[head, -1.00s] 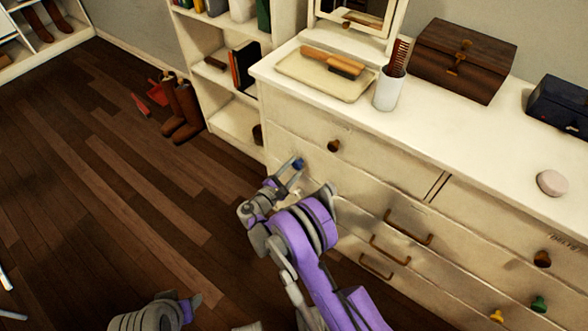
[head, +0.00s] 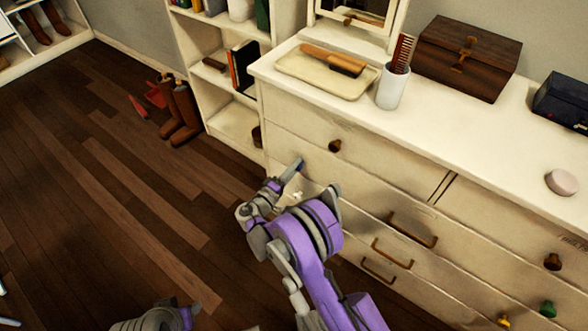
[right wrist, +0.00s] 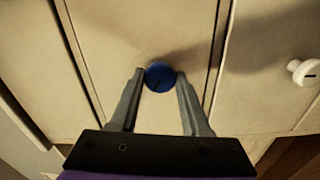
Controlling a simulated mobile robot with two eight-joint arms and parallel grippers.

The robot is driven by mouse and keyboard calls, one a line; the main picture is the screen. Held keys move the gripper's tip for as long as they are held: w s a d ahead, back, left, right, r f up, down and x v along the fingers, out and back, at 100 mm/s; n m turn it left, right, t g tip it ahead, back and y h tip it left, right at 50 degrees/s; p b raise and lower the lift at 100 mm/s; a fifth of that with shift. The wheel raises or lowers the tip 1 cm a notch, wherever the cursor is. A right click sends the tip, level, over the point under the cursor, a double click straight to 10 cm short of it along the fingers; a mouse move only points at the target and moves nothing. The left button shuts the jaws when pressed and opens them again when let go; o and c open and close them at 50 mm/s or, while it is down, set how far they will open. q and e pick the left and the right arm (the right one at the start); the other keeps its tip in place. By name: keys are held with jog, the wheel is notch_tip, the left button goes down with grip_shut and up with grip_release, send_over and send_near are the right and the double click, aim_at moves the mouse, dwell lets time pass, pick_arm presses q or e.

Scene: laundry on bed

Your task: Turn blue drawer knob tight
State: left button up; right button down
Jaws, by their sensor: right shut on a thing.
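The blue drawer knob (right wrist: 160,77) is on the cream front of the dresser, with a dark line across its face. In the right wrist view my right gripper (right wrist: 159,80) is shut on the knob, one fingertip on each side. In the head view my right gripper (head: 293,172) reaches the left end of the dresser front (head: 310,135), and its fingers mostly hide the knob. My left gripper (head: 187,314) shows only in part at the bottom edge, and its fingertips are not clear.
A white knob (right wrist: 304,72) sits to the right in the right wrist view. The dresser front also has brown knobs (head: 335,146), a green knob (head: 547,309) and brown bar handles (head: 412,232). A tray (head: 300,70) and white cup (head: 392,90) stand on top. Boots (head: 180,110) stand by the shelf.

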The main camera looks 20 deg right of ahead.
jog(key=m+b, duration=0.1)
jog(key=m, duration=1)
jog(key=shift+s+d, duration=0.1)
jog(key=shift+m, duration=0.4)
jog(key=shift+c, duration=1.9)
grip_release()
jog(key=shift+r, duration=0.1)
jog(key=p+v, duration=0.1)
jog(key=v, duration=0.9)
jog(key=shift+s+a+p, duration=0.25)
jog(key=shift+a+p, duration=0.1)
